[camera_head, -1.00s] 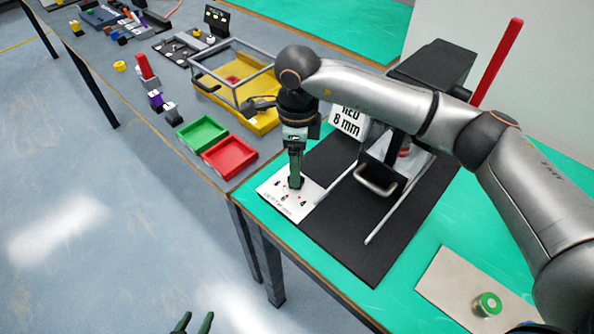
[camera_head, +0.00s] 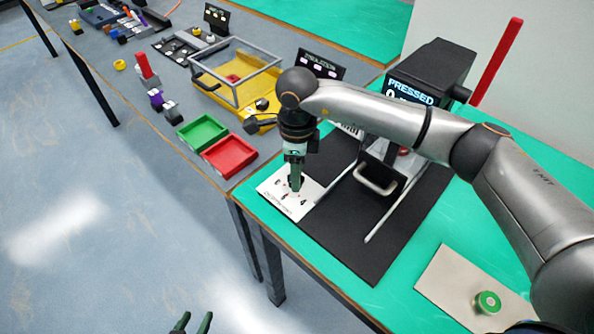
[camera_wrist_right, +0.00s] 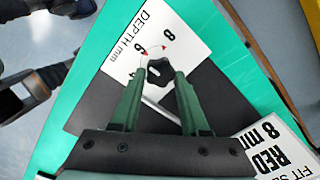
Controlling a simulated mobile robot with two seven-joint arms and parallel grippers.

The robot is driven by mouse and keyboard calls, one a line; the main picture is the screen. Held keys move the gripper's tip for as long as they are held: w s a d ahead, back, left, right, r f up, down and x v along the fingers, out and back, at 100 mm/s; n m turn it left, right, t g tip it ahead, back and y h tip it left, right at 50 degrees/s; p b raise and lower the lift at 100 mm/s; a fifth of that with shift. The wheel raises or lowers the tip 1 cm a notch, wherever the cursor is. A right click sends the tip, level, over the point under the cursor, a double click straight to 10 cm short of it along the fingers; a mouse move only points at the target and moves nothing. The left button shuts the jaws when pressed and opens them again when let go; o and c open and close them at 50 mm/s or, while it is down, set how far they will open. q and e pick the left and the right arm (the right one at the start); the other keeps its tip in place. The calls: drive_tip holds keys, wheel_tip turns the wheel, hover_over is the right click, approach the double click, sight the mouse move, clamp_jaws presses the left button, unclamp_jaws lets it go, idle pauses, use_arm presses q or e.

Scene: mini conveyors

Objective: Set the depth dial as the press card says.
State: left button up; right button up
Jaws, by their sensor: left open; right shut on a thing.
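The white depth dial plate (camera_head: 283,205) lies at the near left corner of the press's black base, with "DEPTH mm" and 4, 6 and 8 on it. In the right wrist view, the black dial knob (camera_wrist_right: 158,77) sits between the fingers of my right gripper (camera_wrist_right: 160,75). That gripper (camera_head: 296,188) is shut on the knob. Red marks show near 6 and 8; which number the knob points to I cannot tell. The press card (camera_wrist_right: 272,148) reads "RED 8 mm"; my arm mostly hides it in the head view. My left gripper (camera_head: 192,322) is open and empty at the bottom edge.
The black press (camera_head: 435,65) has a display reading "PRESSED" and a metal handle (camera_head: 376,186). A green-topped part (camera_head: 487,303) stands on a beige pad. Green (camera_head: 202,132) and red (camera_head: 229,156) trays lie left of the dial.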

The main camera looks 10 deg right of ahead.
clamp_jaws()
drive_tip(key=m+b, duration=0.1)
drive_tip(key=m, duration=0.1)
drive_tip(key=shift+m, duration=1.2)
drive_tip(key=m+b, duration=0.1)
drive_tip(key=m, duration=0.2)
drive_tip(key=shift+m, duration=0.3)
use_arm(q)
drive_tip(key=shift+w+d+f, duration=0.4)
drive_tip(key=shift+d+f, duration=0.25)
use_arm(e)
drive_tip(key=shift+a+m, duration=0.1)
drive_tip(key=shift+m, duration=1.8)
